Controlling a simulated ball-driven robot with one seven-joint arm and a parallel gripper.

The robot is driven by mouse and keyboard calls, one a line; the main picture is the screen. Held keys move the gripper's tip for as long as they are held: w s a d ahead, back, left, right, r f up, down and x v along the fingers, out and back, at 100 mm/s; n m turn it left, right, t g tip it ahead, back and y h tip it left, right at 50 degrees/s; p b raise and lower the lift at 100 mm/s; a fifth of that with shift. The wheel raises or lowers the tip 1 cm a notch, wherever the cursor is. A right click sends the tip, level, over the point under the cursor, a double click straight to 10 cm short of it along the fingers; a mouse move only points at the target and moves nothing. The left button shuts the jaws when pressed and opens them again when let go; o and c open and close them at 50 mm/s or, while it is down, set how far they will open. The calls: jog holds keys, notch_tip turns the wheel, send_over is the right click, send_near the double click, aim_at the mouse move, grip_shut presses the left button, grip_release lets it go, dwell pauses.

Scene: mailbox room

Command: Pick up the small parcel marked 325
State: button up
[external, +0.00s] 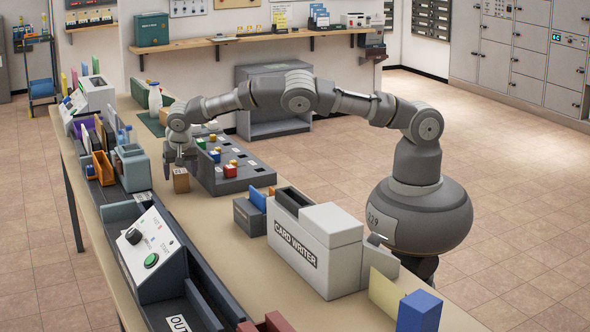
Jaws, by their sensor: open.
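A small brown box-shaped parcel (181,180) stands on the long table, to the left of the grey sorting tray. No number can be read on it at this size. My gripper (176,163) points down over the table, just above and slightly left of this parcel. Its jaws are open and hold nothing visible. I cannot tell whether a fingertip touches the parcel. Another small brown item (165,116) sits farther back, partly hidden by my arm.
The grey tray (240,183) with coloured blocks is close to the right of my gripper. A grey-blue machine (134,168) stands to the left. The white card writer (318,250) and a control box (152,250) are nearer. Table between them is bare.

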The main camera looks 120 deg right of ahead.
aim_at(180, 179)
jog(key=b+x, duration=0.1)
jog(key=x, duration=0.3)
jog(key=shift+f+b, duration=0.1)
jog(key=shift+b, duration=0.25)
jog(key=c, duration=1.1)
